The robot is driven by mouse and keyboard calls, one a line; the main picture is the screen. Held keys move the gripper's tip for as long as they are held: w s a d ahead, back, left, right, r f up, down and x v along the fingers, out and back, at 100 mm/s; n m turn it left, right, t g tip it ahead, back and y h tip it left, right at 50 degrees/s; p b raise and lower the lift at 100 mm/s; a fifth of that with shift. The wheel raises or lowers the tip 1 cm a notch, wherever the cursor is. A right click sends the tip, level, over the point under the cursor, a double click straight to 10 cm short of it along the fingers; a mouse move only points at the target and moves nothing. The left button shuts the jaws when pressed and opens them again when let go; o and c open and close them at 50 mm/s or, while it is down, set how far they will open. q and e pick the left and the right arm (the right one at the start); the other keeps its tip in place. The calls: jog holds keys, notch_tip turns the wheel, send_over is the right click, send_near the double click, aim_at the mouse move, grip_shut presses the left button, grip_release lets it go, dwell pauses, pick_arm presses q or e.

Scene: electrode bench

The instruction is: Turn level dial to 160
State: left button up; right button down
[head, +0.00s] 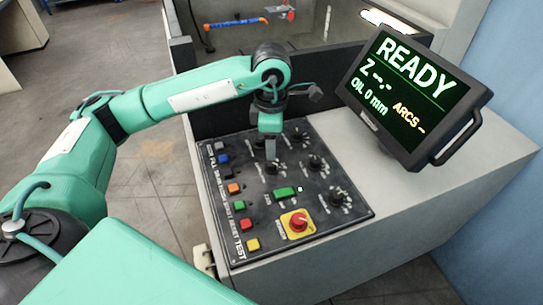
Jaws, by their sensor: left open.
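A black control panel (330,222) is set into the top of a light grey bench. Several black dials sit on its right part: one at the top right (299,136), one in the middle right (315,163) and one at the lower right (340,197). Their labels are too small to read, so I cannot tell which is the level dial. My left gripper (271,163) is open and points down over the upper middle of the panel. It hides part of a dial there; I cannot tell if it touches it. My right gripper is not in view.
A tilted screen (410,90) reads READY, Z --.-, OIL 0 mm, ARCS –. A red knob on a yellow plate (298,223), a green switch (285,193) and a column of coloured buttons (240,205) share the panel. Behind is an open tank (330,25).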

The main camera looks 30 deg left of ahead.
aim_at(272, 163)
pick_arm(q)
notch_tip(272, 163, up, 8)
jog(key=shift+f+b, duration=0.25)
jog(key=shift+b, duration=0.15)
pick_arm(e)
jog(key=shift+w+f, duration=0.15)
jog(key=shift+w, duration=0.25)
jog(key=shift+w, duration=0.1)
